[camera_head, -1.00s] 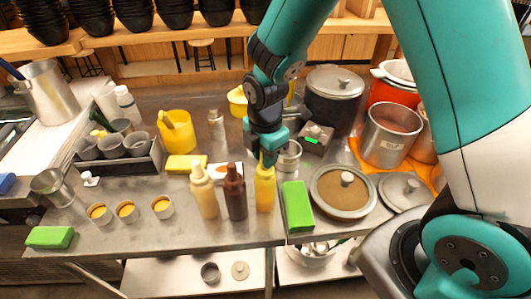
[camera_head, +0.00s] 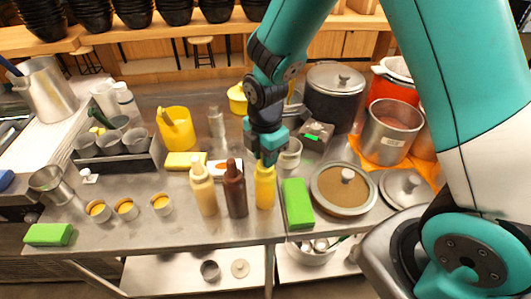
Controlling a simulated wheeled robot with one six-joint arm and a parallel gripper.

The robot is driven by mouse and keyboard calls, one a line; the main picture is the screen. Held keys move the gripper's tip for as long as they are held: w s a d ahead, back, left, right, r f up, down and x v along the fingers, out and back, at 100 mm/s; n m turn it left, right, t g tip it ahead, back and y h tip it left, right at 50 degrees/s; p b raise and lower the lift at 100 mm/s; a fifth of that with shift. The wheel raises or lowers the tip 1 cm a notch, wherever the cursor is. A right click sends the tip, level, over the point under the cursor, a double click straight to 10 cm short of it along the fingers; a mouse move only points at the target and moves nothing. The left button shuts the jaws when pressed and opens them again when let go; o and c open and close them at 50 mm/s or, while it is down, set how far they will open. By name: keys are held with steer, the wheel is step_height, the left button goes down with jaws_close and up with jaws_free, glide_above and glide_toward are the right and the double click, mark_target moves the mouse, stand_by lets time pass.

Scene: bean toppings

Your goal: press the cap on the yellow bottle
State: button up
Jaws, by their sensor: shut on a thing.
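The yellow bottle (camera_head: 265,190) stands upright near the front edge of the steel table, rightmost of three squeeze bottles. My gripper (camera_head: 266,158) is directly above it, pointing down, with its fingertips at the bottle's top. The cap is hidden between the fingers, so I cannot tell how it sits on the bottle. The gripper is shut on the cap, as far as the view shows.
A brown bottle (camera_head: 235,190) and a cream bottle (camera_head: 203,190) stand close on the left. A green sponge (camera_head: 298,204) lies just right. A lidded pan (camera_head: 343,205) is further right. Several small cups, including one cup (camera_head: 161,204), stand left.

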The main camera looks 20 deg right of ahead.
steer(key=shift+f, duration=0.2)
steer(key=o, duration=1.2)
steer(key=shift+r, duration=0.1)
steer(key=shift+r+p, duration=2.75)
steer(key=shift+r, duration=0.45)
jaws_close()
